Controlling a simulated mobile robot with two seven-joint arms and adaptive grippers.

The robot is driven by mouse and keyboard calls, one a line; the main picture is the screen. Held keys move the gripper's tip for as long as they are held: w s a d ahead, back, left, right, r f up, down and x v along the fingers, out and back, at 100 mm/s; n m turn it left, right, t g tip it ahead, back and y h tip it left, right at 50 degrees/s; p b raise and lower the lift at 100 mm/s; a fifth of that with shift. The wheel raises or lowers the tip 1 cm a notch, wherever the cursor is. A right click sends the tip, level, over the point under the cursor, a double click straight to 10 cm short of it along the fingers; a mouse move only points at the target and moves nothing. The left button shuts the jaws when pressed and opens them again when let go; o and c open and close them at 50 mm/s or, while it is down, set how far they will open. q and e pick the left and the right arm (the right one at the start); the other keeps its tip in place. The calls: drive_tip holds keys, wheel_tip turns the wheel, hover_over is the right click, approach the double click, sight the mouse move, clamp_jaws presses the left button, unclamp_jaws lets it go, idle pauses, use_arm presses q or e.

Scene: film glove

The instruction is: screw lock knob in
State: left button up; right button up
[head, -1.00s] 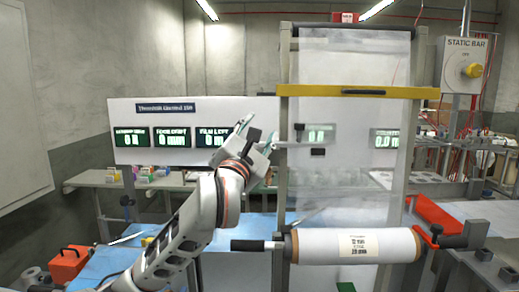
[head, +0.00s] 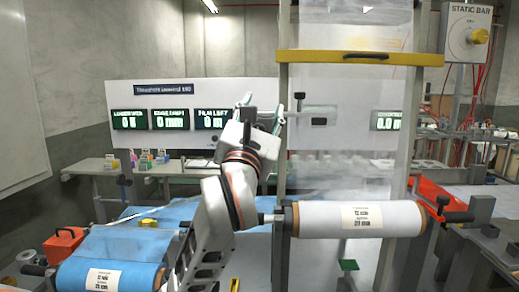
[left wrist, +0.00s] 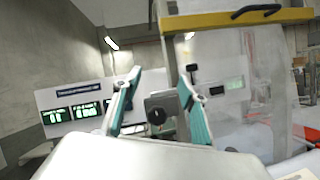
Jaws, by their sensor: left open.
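My left gripper (head: 263,106) is open, its teal fingers apart and pointing up and away, left of the upright film frame. In the left wrist view the same gripper (left wrist: 160,78) has a grey block (left wrist: 165,101) between its fingers in the picture. A dark round knob (left wrist: 156,116) shows on that block's face; I take it for the lock knob. I cannot tell how far beyond the fingertips it is, but nothing is gripped. In the head view I cannot make out the knob near the gripper. My right gripper is not in view.
A white film roll (head: 350,219) lies across the frame, right of my left arm. A yellow bar (head: 360,57) crosses the frame above. A blue roll (head: 75,277) is at lower left. A white panel with green displays (head: 170,119) stands behind. A red toolbox (head: 64,242) stands left.

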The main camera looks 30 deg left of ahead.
use_arm(q)
wheel_tip(320, 180, down, 9)
drive_tip(key=s+n+g+y+b, duration=0.2)
drive_tip(key=n+y+b, duration=0.1)
drive_tip(key=n+b, duration=0.2)
drive_tip(key=x, duration=0.8)
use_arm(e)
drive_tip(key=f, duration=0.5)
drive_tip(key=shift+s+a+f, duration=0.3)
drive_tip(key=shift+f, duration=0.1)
use_arm(q)
drive_tip(key=shift+s, duration=0.1)
drive_tip(key=c, duration=1.1)
drive_tip(key=shift+s+r+m+h+p, duration=0.1)
drive_tip(key=shift+r+m+h+p, duration=0.2)
drive_tip(key=shift+m+p, duration=0.45)
drive_tip(key=shift+m+t+p, duration=0.25)
drive_tip(key=shift+t+p, duration=0.05)
drive_tip(key=shift+p, duration=0.2)
drive_tip(key=shift+f+h, duration=0.15)
drive_tip(key=shift+h, duration=0.25)
drive_tip(key=shift+f+m, duration=0.2)
drive_tip(key=shift+m, duration=0.1)
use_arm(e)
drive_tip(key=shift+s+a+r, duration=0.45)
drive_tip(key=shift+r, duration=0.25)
